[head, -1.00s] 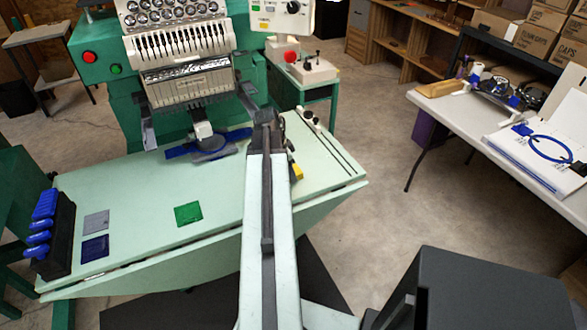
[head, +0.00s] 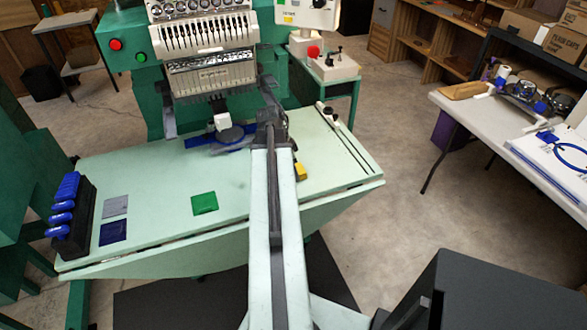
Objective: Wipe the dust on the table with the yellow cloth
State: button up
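A small yellow patch (head: 300,171), which looks like part of the yellow cloth, shows just right of my arm, over the pale green table (head: 160,190). My arm hides the rest of it. My arm rises through the middle of the view and bends at a dark joint in front of the embroidery machine. My gripper is mostly or wholly hidden behind the arm, near the yellow patch. I cannot see its fingers or whether they hold the cloth. I cannot clearly make out dust on the table; a faint darker smudge may lie left of the arm.
A green square (head: 204,203), a grey square (head: 115,207) and a dark blue square (head: 113,232) lie on the table. A black rack with blue-handled tools (head: 72,215) stands at its left end. The embroidery machine (head: 212,80) is behind. A white table (head: 500,135) stands right across open floor.

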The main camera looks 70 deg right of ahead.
jog(key=shift+r+p, duration=3)
jog(key=shift+r, duration=0.05)
notch_tip(320, 180, up, 3)
jog(key=p, duration=0.3)
